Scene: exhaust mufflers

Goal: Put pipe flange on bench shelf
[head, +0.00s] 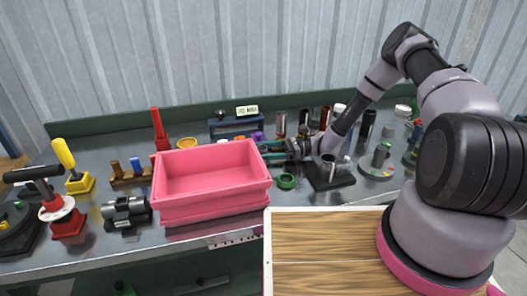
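I cannot tell for sure which thing is the pipe flange. A green ring-shaped part (286,181) lies on the bench just right of the pink bin, and a yellow ring (187,143) lies behind the bin. A low dark-blue shelf-like stand (236,128) is at the back of the bench; it may be the bench shelf. My gripper (268,151) reaches left from the arm, near the bin's back right corner and behind the green ring. Its two dark fingers look spread apart, with nothing clearly visible between them.
The pink bin (210,207) looks empty and fills the bench's middle front. Several dark cylinders and a black block (331,177) crowd the right. A red-based tool (66,222), a grey clamp (125,212) and a yellow-handled tool (79,182) stand left. Little bench is free.

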